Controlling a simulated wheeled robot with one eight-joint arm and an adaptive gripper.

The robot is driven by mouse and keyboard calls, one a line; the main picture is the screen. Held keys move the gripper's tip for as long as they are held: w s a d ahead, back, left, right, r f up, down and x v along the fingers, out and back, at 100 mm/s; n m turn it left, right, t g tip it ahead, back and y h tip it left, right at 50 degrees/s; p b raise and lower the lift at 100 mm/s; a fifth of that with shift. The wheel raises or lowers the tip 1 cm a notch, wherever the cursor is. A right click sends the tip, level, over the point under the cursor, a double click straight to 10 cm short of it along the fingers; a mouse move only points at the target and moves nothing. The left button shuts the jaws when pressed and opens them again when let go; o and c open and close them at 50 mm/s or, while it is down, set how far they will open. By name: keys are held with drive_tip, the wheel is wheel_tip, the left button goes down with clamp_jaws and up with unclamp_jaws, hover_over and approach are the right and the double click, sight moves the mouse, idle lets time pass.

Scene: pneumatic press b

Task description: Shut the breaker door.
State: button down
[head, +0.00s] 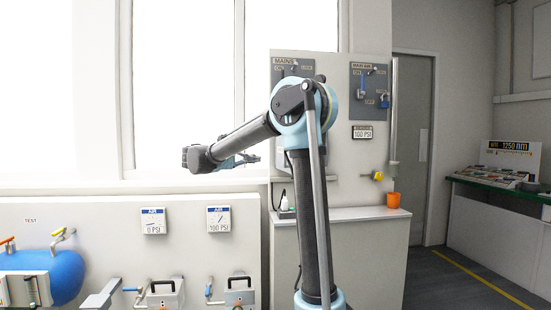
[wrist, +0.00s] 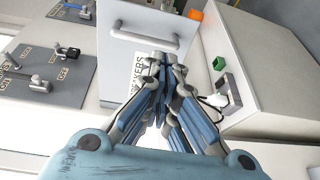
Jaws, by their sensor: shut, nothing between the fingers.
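The breaker door (wrist: 120,48) is a pale panel with a grey bar handle (wrist: 146,36) and a label that reads in part "KERS", seen in the wrist view. My gripper (wrist: 161,62) is shut and empty, with its fingertips in front of the door just below the handle in the picture. They cover part of the label. I cannot tell whether they touch the panel, or how far the door stands open. In the head view my gripper (head: 254,159) is left of the wall cabinet, and I cannot make out the door behind my arm.
The mains panel (wrist: 40,75) with levers is at the left of the wrist view. A counter (head: 345,214) holds an orange cup (head: 393,200). A blue tank (head: 50,272) and gauges stand lower left. Floor on the right is clear.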

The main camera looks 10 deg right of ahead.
drive_tip(key=w+d+r, duration=0.1)
drive_tip(key=w+d, duration=0.5)
drive_tip(key=d, duration=0.4)
drive_tip(key=shift+w+d+t+h, duration=0.15)
drive_tip(key=shift+d+t+h, duration=0.05)
drive_tip(key=shift+t+h, duration=0.1)
drive_tip(key=shift+d+r, duration=0.1)
